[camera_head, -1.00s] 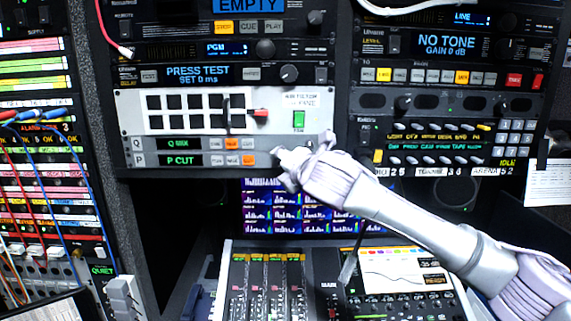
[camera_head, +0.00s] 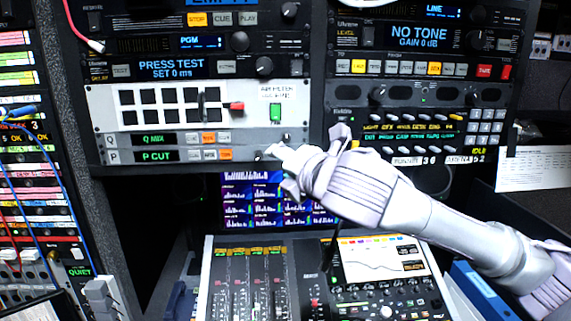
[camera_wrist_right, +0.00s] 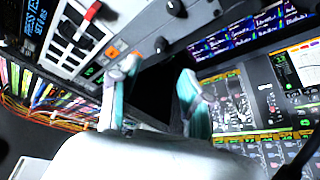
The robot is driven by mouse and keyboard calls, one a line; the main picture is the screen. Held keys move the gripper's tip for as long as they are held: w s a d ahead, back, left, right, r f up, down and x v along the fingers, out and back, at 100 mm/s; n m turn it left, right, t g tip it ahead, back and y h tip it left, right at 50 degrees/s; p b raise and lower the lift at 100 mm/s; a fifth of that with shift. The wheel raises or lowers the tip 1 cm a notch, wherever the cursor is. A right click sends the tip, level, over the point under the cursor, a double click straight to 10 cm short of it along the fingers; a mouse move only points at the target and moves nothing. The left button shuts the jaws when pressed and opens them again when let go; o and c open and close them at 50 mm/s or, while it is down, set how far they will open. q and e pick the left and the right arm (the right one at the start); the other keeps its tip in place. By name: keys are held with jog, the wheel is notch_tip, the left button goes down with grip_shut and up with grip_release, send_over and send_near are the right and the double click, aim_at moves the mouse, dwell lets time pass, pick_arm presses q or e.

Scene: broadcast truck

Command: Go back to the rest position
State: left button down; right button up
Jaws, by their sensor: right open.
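My right gripper (camera_head: 283,170) reaches in from the right in the head view. It is in front of the lower edge of the left rack unit and the dark gap under it. In the right wrist view its two fingers (camera_wrist_right: 156,95) stand apart with nothing between them. The rack panel with black buttons and a red-handled lever (camera_head: 236,106) is just above and left of the gripper. It also shows at the upper left of the wrist view (camera_wrist_right: 90,14). My left gripper is not in view.
The mixing console (camera_head: 265,285) with faders and a small screen (camera_head: 380,258) lies below my right arm. A monitor with purple meters (camera_head: 250,205) sits behind the gripper. A patch bay with blue and red cables (camera_head: 30,190) stands at the left. A blue binder (camera_head: 480,290) lies at the lower right.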

dwell(0.3)
jog(key=s+d+f+m+g, duration=0.15)
jog(key=s+f+m, duration=0.4)
jog(key=f, duration=0.85)
jog(key=s+f+m+g, duration=0.3)
jog(key=s+f+m, duration=0.3)
jog(key=f, duration=0.7)
jog(key=s+d+f+m+g+h, duration=0.3)
jog(key=s+d+f+m, duration=0.45)
jog(key=s+f, duration=0.35)
jog(key=s+d+f+m+g+h, duration=0.2)
jog(key=s+d+f+m+g, duration=0.2)
jog(key=s+d+f+m, duration=0.55)
jog(key=s+a+f+n+b, duration=0.15)
jog(key=f+b, duration=0.25)
jog(key=f, duration=1.2)
jog(key=s+a+f+n+b, duration=0.15)
jog(key=f+b, duration=0.25)
jog(key=f, duration=1.2)
jog(key=s+d+f+g+b, duration=0.1)
jog(key=s+f+b, duration=0.2)
jog(key=s+f, duration=0.5)
jog(key=s+d+f+g+b, duration=0.1)
jog(key=s+d+f+b, duration=0.1)
jog(key=s+f, duration=0.7)
notch_tip(320, 180, down, 7)
jog(key=shift+d+f+b, duration=0.1)
jog(key=shift+d+b, duration=0.05)
jog(key=shift+b, duration=0.65)
